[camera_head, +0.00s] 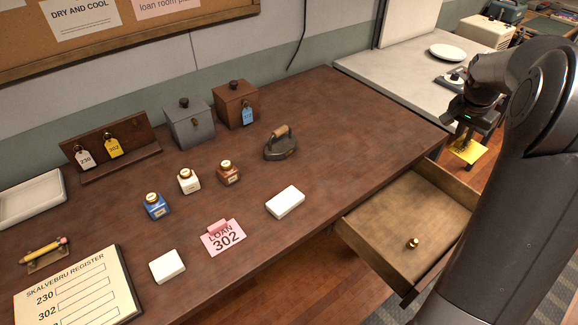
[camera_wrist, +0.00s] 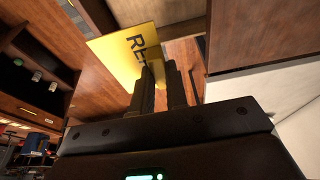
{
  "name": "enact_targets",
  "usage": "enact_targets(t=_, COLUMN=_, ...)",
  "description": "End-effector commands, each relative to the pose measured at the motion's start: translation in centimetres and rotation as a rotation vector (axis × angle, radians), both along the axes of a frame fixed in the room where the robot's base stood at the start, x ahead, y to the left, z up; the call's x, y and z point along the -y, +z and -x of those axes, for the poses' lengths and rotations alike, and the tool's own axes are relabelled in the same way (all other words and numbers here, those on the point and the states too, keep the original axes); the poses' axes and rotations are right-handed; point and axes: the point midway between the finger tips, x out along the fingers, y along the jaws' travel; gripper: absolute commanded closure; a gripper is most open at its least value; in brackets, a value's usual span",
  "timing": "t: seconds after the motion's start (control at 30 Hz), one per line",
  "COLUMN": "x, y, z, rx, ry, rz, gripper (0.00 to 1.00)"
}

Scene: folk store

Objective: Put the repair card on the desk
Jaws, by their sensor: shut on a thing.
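The repair card is yellow with dark lettering, of which "RE" is readable in the wrist view (camera_wrist: 115,58); it also shows in the head view (camera_head: 467,151). My gripper (camera_head: 470,131) is shut on it at the right, beyond the desk's right end and beside the pale counter. In the wrist view both fingertips (camera_wrist: 162,78) press at the card's edge. The brown wooden desk (camera_head: 345,120) fills the middle of the head view, and its right part is bare. The card hangs apart from the desk.
An open drawer (camera_head: 385,222) juts from the desk's front right, with a small brass knob (camera_head: 412,243) inside. An iron (camera_head: 281,146), white block (camera_head: 285,201), pink loan card (camera_head: 223,238), several ink bottles, two boxes and a register (camera_head: 75,290) stand on the desk.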

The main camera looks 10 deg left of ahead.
Motion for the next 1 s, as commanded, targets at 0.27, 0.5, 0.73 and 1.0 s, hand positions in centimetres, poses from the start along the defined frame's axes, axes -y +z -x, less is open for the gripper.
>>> enact_targets(t=0.27, x=-4.0, y=1.0, z=-2.0, rx=-0.003, ry=0.099, rz=0.002, gripper=1.0)
enact_targets(t=0.5, x=-11.4, y=0.9, z=-4.8, rx=-0.009, ry=0.272, rz=0.005, gripper=1.0)
enact_targets(t=0.73, x=-23.1, y=0.8, z=-7.2, rx=-0.015, ry=0.528, rz=0.009, gripper=1.0)
enact_targets(t=1.0, x=-37.9, y=0.8, z=-7.1, rx=-0.019, ry=0.842, rz=0.013, gripper=1.0)
